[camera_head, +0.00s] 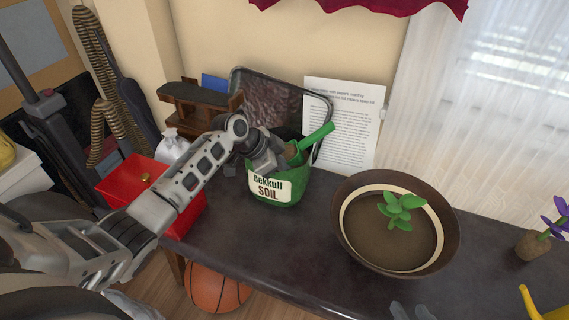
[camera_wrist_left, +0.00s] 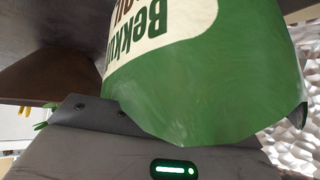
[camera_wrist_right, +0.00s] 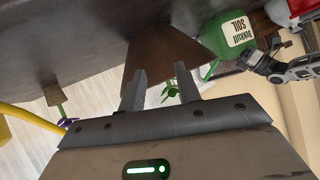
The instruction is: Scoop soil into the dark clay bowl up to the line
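The dark clay bowl (camera_head: 352,243) stands on the table, with a pale band inside, brown soil below it and a green seedling (camera_head: 401,208) in the middle. The green soil bag (camera_head: 290,196) stands left of it, open at the top. A green-handled scoop (camera_head: 317,136) leans out of the bag. My left gripper (camera_head: 270,158) is at the bag's rim; the bag (camera_wrist_left: 205,85) hides its fingers in the left wrist view, so its grip is unclear. My right gripper (camera_head: 410,312) is open and empty near the front edge; the bowl (camera_wrist_right: 165,55) lies beyond its fingers.
A red box (camera_head: 133,183) and a white bag (camera_head: 171,148) stand left on the table (camera_head: 285,245). A dark tray (camera_head: 290,100) and a printed sheet (camera_head: 345,118) lean at the back. A purple flower (camera_head: 548,228) and a yellow item (camera_head: 530,303) are at the right.

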